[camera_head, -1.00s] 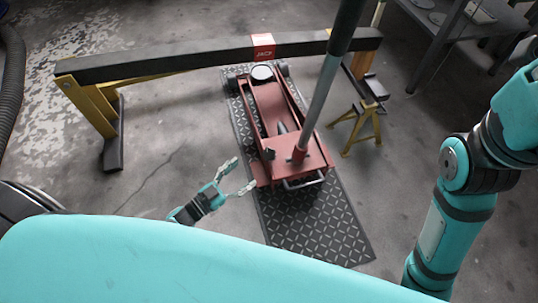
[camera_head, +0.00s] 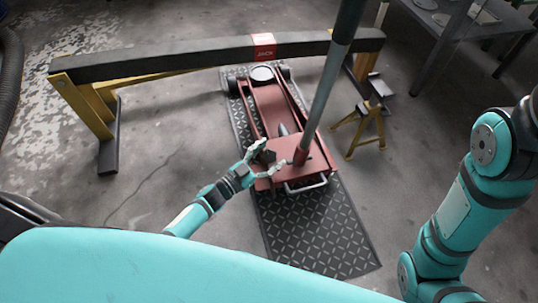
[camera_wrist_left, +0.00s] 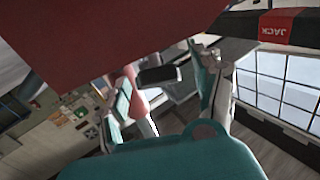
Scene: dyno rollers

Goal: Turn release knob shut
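The red floor jack (camera_head: 305,160) stands on a dark patterned mat, with a long grey handle (camera_head: 330,85) rising from it. The release knob (camera_head: 267,156) is a small dark piece at the left side of the jack's rear. My left gripper (camera_head: 271,158) is at this knob, its fingers apart on either side of it. In the left wrist view the dark knob (camera_wrist_left: 158,75) shows between the spread fingers (camera_wrist_left: 168,88), with a gap at the right finger; contact at the left finger is unclear. My right arm is at the right; its gripper is out of view.
A black padded beam (camera_head: 200,58) on yellow legs spans behind and over the jack's far end. A small yellow stand (camera_head: 365,125) is right of the jack. The patterned mat (camera_head: 315,235) in front is bare. A grey table (camera_head: 470,20) stands far right.

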